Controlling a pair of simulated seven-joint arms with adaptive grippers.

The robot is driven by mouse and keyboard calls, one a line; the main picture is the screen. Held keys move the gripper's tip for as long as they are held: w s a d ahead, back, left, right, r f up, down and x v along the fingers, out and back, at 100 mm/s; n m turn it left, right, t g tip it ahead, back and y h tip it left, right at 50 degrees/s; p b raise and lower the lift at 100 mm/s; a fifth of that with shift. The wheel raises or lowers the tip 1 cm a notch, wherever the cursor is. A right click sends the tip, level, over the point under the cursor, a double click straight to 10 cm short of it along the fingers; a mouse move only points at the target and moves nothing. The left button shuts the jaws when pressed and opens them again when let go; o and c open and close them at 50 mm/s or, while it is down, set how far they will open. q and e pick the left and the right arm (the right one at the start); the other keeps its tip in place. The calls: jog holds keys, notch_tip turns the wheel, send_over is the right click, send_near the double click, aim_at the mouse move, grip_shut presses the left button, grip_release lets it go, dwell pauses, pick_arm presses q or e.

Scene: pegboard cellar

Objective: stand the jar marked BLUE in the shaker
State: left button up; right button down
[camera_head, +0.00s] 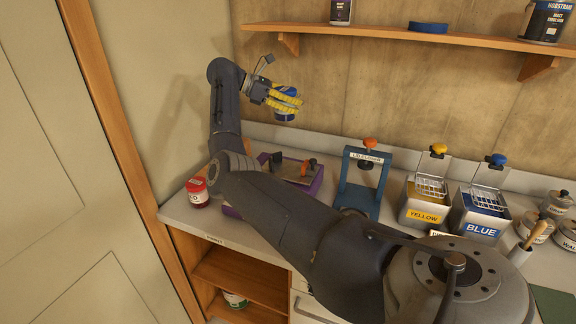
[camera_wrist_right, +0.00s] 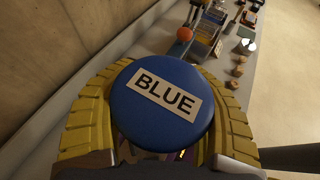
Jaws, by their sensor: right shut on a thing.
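The jar marked BLUE (camera_wrist_right: 162,118) shows its blue lid and label in the right wrist view. In the head view the jar (camera_head: 286,117) is up in the air near the back wall. My right gripper (camera_head: 286,101) is shut on it, with yellow fingers around its sides. Below it on the counter is a purple-edged unit (camera_head: 316,184) with a dark plate and orange and black knobs; it may be the shaker, but I cannot tell for sure. My arm hides part of it. My left gripper is not in view.
A red-lidded jar (camera_head: 197,191) stands at the counter's left end. A blue LID CLOSER stand (camera_head: 357,195) is right of the purple unit. Bins labelled YELLOW (camera_head: 424,217) and BLUE (camera_head: 481,230) stand farther right. A wooden shelf (camera_head: 400,34) runs above.

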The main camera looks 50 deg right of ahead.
notch_tip(320, 180, down, 19)
jog(key=shift+f, duration=0.2)
dwell(0.7)
jog(key=shift+f, duration=0.1)
jog(key=c, duration=0.6)
grip_release()
jog(key=v, duration=1.2)
